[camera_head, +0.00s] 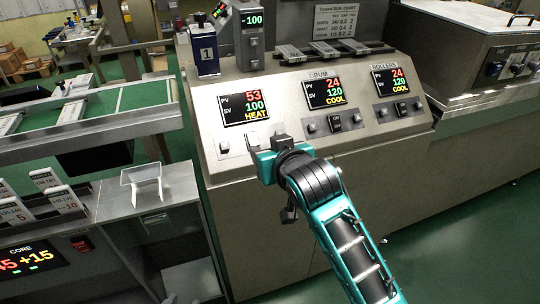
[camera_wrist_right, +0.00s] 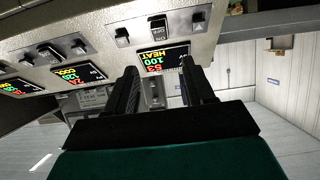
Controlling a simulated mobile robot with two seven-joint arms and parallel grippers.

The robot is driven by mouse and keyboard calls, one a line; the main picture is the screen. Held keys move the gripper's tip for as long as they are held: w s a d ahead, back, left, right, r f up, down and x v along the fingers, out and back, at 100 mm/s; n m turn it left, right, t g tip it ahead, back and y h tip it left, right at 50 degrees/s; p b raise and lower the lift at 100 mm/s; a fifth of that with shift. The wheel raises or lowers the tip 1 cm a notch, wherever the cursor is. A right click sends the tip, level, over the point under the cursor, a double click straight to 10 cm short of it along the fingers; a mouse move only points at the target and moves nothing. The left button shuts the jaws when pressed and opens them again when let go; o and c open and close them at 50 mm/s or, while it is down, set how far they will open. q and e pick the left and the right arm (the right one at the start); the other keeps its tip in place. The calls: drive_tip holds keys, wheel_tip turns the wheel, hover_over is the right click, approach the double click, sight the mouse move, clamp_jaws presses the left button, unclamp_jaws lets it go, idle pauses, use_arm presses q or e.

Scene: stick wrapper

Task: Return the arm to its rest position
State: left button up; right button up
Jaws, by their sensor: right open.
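My right arm, teal and black, comes in from the lower right in the head view. Its gripper (camera_head: 267,141) is in front of the lower edge of the sloped control panel (camera_head: 290,100), by the left display (camera_head: 244,107) that reads HEAT. In the right wrist view the two dark fingers (camera_wrist_right: 160,67) stand apart with nothing between them. The HEAT display (camera_wrist_right: 164,58) shows beyond them. I cannot tell whether the fingers touch the panel. My left gripper is not in view.
The panel also carries a DRUM display (camera_head: 324,93), a ROLLERS display (camera_head: 392,82) and several switches. A conveyor (camera_head: 90,119) and a bench with a clear stand (camera_head: 146,186) are at left. Green floor (camera_head: 470,225) is open at lower right.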

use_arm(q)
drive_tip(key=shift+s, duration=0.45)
use_arm(e)
drive_tip(key=shift+s+d+r, duration=0.1)
drive_tip(key=shift+s+r, duration=0.05)
drive_tip(key=shift+s, duration=0.15)
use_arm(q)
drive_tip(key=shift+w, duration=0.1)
